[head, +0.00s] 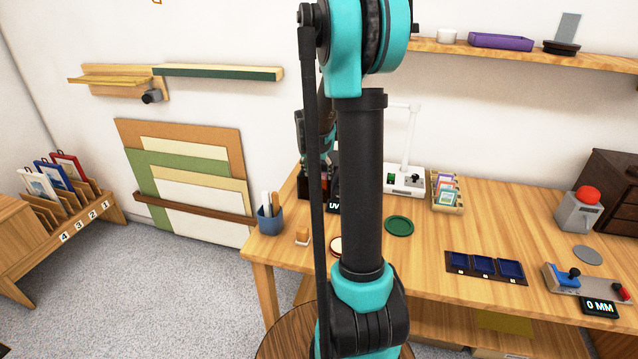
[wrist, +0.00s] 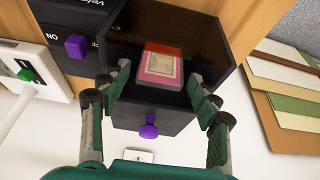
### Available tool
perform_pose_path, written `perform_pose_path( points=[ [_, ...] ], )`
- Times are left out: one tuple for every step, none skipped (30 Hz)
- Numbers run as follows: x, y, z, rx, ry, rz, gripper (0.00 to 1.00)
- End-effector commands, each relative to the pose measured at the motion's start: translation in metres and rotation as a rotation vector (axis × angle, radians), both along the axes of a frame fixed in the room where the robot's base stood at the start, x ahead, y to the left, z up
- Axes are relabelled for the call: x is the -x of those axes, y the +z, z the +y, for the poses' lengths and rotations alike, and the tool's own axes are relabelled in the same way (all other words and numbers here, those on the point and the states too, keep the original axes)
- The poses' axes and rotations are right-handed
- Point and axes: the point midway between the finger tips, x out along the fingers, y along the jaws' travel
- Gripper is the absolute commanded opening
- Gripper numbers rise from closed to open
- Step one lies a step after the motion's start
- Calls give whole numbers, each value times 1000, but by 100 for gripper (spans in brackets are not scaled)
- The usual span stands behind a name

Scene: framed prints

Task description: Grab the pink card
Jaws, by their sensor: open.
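The pink card (wrist: 158,76), with a pale picture in its middle, lies in a dark open-topped drawer or box (wrist: 150,116) with a purple knob in the wrist view. The far part of the card shows red-orange, seemingly through a dark translucent panel. My gripper (wrist: 159,74) is open, with one green-padded finger to the left of the card and one to the right. Nothing is held between the fingers. I cannot tell whether the fingertips are below the drawer's rim. In the head view my arm hides most of the gripper and drawer.
A black unit with a purple button (wrist: 76,46) and a white device with a green switch (wrist: 26,74) stand left of the drawer. In the head view, a rack of small coloured cards (head: 447,191), a green disc (head: 399,226) and a blue pen cup (head: 271,220) stand on the table.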

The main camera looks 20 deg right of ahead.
Motion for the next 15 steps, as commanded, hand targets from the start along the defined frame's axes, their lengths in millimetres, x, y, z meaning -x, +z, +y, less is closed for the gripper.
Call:
perform_pose_path(
  points=[
    [-1,-2,-1,0,0,0,62],
    [-1,-3,-1,0,0,0,62],
    [-2,-5,-1,0,0,0,62],
    [-3,-7,-1,0,0,0,62],
    [-4,-9,-2,0,0,0,62],
    [-5,-14,-3,0,0,0,62],
    [-7,-18,-3,0,0,0,62],
    [-8,-21,-4,0,0,0,62],
    [-10,-27,-5,0,0,0,62],
    [-12,-30,-6,0,0,0,62],
    [-13,-34,-6,0,0,0,62],
    [-14,-38,-7,0,0,0,62],
    [-15,-41,-8,0,0,0,62],
    [-16,-43,-8,0,0,0,62],
    [-17,-46,-9,0,0,0,62]
  ],
)
